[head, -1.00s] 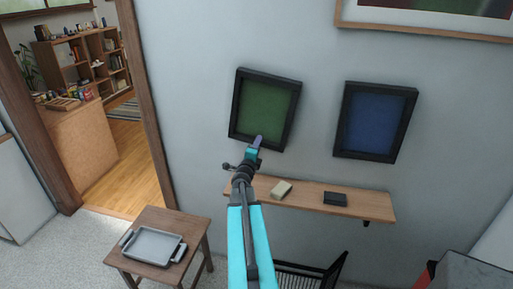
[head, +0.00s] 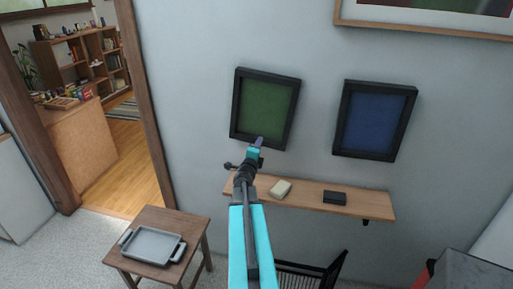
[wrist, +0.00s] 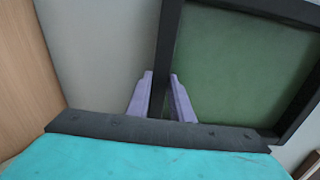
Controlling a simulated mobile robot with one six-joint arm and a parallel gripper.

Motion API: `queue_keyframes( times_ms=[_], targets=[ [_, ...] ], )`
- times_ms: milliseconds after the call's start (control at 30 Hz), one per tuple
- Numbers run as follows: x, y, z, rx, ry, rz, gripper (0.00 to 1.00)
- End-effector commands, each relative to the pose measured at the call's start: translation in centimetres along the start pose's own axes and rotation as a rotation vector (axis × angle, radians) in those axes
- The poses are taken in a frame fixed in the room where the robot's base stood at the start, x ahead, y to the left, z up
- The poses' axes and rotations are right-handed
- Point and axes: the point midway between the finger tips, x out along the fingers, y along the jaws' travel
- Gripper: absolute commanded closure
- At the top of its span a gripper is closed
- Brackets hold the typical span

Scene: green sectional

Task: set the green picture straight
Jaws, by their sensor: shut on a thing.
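The green picture (head: 267,105) hangs on the wall in a black frame. Its top and bottom edges slope down to the right more steeply than those of the blue picture (head: 375,122) beside it, so it looks a little tilted. My gripper (head: 258,142) is at its lower edge in the head view. In the wrist view the green picture (wrist: 245,65) fills the right side, and the purple fingers of my gripper (wrist: 160,77) stand on both sides of a black frame bar, shut on it. The fingers and arm hide a little of the lower frame.
A wooden shelf (head: 305,196) below holds a cream block (head: 280,188) and a dark box (head: 335,198). A small table (head: 193,224) with a grey tray (head: 153,245) stands lower left. A larger framed picture (head: 425,22) hangs upper right. Bare wall separates the pictures.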

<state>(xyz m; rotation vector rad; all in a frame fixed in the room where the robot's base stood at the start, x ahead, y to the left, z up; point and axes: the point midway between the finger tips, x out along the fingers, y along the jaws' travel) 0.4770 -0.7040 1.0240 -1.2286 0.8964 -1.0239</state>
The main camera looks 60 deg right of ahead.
Motion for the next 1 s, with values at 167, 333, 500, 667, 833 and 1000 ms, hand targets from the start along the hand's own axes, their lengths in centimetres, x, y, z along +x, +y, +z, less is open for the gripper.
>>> queue_keyframes(
  times_ms=[167,333,500,667,833,1000],
  targets=[
    [-0.1,-0.1,-2.5,-0.078,0.004,-0.002,1.0],
    [0.0,-0.4,-3.7,-0.128,0.003,-0.002,1.0],
    [0.0,-0.5,-3.8,-0.134,0.002,-0.002,1.0],
    [0.0,-0.4,-3.8,-0.133,0.003,-0.001,0.75],
    [0.0,-0.4,-3.9,-0.134,0.003,-0.001,0.61],
    [0.0,-0.4,-3.9,-0.134,0.003,-0.001,0.61]
  ],
)
